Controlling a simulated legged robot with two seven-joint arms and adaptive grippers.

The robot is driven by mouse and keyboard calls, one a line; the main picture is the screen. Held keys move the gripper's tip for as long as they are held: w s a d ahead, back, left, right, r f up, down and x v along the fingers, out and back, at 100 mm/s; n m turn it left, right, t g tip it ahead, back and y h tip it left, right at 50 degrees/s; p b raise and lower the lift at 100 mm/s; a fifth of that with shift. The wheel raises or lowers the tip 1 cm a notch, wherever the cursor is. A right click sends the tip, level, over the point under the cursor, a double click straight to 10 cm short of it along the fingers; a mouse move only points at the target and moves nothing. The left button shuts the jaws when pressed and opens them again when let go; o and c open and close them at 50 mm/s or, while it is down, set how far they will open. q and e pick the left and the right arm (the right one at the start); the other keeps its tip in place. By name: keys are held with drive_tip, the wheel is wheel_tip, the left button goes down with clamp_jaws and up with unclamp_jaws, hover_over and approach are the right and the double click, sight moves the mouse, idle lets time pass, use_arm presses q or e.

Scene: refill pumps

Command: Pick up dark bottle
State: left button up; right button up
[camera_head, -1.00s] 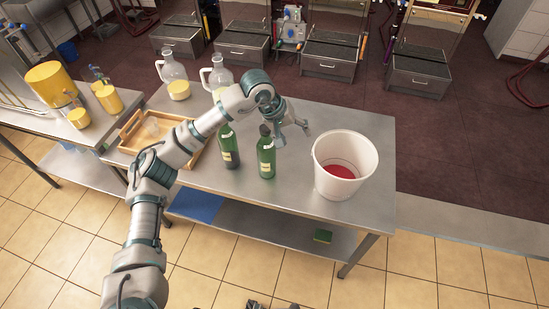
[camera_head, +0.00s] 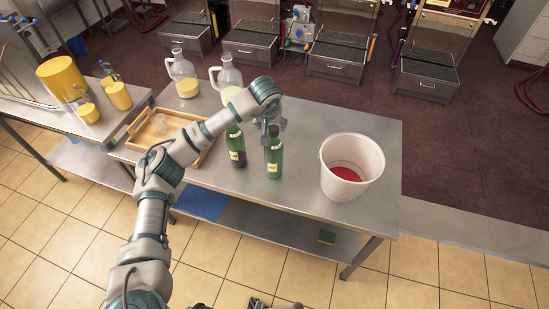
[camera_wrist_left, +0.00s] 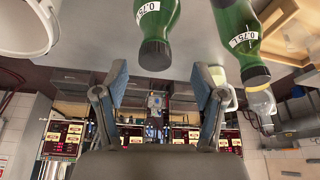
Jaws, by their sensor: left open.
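Two dark green bottles with white labels stand upright near the table's front: a left bottle (camera_head: 238,158), dark in its lower part, and a right bottle (camera_head: 273,160). I cannot tell which one the task means. My left gripper (camera_head: 271,124) is open and empty at the neck of the right bottle, pointing down. In the left wrist view the right bottle (camera_wrist_left: 157,28) shows inverted, its dark cap just beyond the gap between the fingers (camera_wrist_left: 160,84). The left bottle (camera_wrist_left: 238,28) is off to the right there. My right gripper is at most a dark scrap at the head view's bottom edge.
A white bucket (camera_head: 337,178) with red inside stands right of the bottles. Clear jugs (camera_head: 182,72) with yellow contents stand behind, and a wooden tray (camera_head: 128,142) lies left. The steel table (camera_head: 300,190) is bare between bottles and bucket.

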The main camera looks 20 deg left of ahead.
sight(273, 128)
use_arm(q)
drive_tip(key=p+x, duration=0.1)
drive_tip(key=x, duration=0.4)
drive_tip(key=shift+w+r, duration=0.15)
drive_tip(key=shift+w+d+f, duration=0.1)
drive_tip(key=shift+d+f, duration=0.1)
drive_tip(key=shift+d, duration=0.1)
drive_tip(key=shift+d+r, duration=0.1)
drive_tip(key=shift+d, duration=0.05)
drive_tip(key=c, duration=0.7)
clamp_jaws()
drive_tip(key=shift+a, duration=0.3)
